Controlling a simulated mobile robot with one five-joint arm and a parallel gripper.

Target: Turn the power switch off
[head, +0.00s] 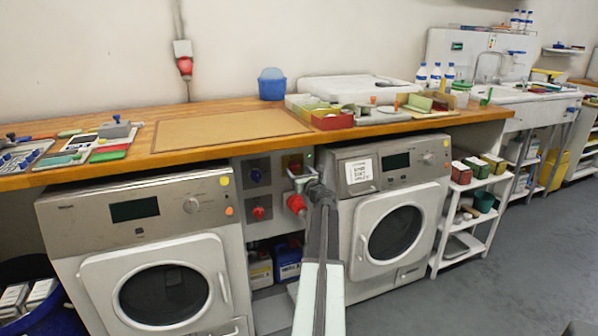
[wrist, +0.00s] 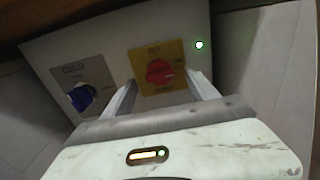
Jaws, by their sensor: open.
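The power switch looks to be the red rotary knob (wrist: 159,71) on a yellow plate in the wrist view. In the head view its yellow plate (head: 291,161) shows at the upper right of the panel between the two machines, partly hidden by my gripper. A small green light (wrist: 199,45) glows to the right of the plate. My gripper (head: 302,180) is open in front of the panel. In the wrist view the fingers (wrist: 163,88) stand apart below the red knob, one to each side. I cannot tell whether they touch it.
A blue knob (wrist: 83,97) on a grey plate marked COLD is left of the red one. Lower on the panel are a red knob (head: 258,213) and a red plug-like part (head: 296,203). Washing machines (head: 150,270) (head: 390,220) flank the panel; the wooden counter (head: 190,106) overhangs it.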

